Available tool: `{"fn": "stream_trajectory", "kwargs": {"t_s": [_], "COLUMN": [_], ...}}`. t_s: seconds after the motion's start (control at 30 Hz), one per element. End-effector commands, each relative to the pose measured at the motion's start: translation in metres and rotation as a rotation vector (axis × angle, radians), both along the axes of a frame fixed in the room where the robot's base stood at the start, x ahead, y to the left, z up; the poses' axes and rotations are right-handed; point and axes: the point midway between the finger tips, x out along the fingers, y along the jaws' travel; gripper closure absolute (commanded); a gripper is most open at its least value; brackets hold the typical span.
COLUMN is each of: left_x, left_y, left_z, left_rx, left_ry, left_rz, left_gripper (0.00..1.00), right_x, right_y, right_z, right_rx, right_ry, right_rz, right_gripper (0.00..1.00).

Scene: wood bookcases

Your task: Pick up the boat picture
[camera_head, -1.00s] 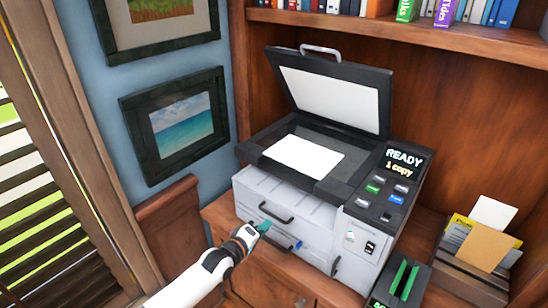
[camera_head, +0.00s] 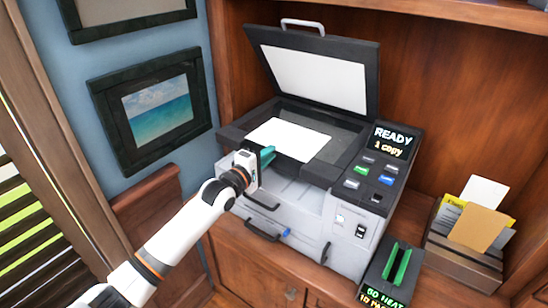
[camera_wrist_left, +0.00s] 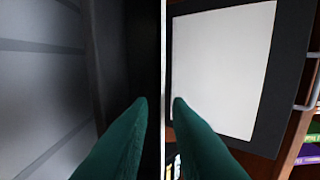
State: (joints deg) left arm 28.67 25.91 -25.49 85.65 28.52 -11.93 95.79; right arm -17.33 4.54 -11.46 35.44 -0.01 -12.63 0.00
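I see no picture with a boat in it. A framed sea picture (camera_head: 160,108) hangs on the blue wall at left; its image shows only water, sky and beach. A blank white sheet (camera_head: 290,138) lies on the open copier's glass; its underside is hidden. My left gripper (camera_head: 267,156), with green fingers, is at the copier's front left edge, close to the sheet's near left side. My right gripper is not in view.
The copier (camera_head: 290,205) has its lid (camera_head: 318,75) raised; the lid's white inside also shows in the left wrist view (camera_wrist_left: 225,65). A second framed picture (camera_head: 125,12) is cut off above. A small black device (camera_head: 390,280) and a paper holder (camera_head: 465,262) stand at right.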

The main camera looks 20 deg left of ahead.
Motion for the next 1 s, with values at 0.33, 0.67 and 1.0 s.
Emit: {"fn": "stream_trajectory", "kwargs": {"t_s": [0.33,0.67,1.0], "left_x": [0.021,0.022,0.021], "left_y": [-0.008,-0.008,-0.008], "left_z": [0.0,0.0,-0.001], "left_rx": [0.001,0.001,0.002], "left_ry": [0.002,0.002,0.002], "left_rz": [0.0,-0.001,0.0], "left_gripper": [0.83,0.88,1.0], "right_x": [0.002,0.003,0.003], "right_y": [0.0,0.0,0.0], "right_z": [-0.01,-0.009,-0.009], "right_rx": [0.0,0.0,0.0], "right_ry": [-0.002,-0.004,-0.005], "right_rz": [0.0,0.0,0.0], "right_gripper": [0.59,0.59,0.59]}}
